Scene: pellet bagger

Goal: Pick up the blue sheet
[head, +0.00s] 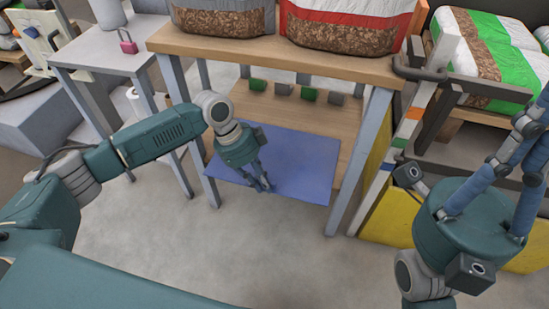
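The blue sheet (305,165) lies flat on the lower wooden shelf of the bench, its front edge reaching the shelf's front. My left gripper (264,188) points down over the sheet, near its front edge and left of its middle. Its fingertips look close together, and I cannot tell whether they touch or pinch the sheet. The gripper hides a small part of the sheet. My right gripper (536,112) is at the right edge of the view, pointing up and away from the sheet, with its fingers apart and nothing seen between them.
The bench's wooden top (240,54) overhangs the shelf and carries two pellet bags (345,25). Several small green and grey blocks (308,94) sit behind the sheet. Bench legs (360,160) stand on both sides. Floor in front is clear.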

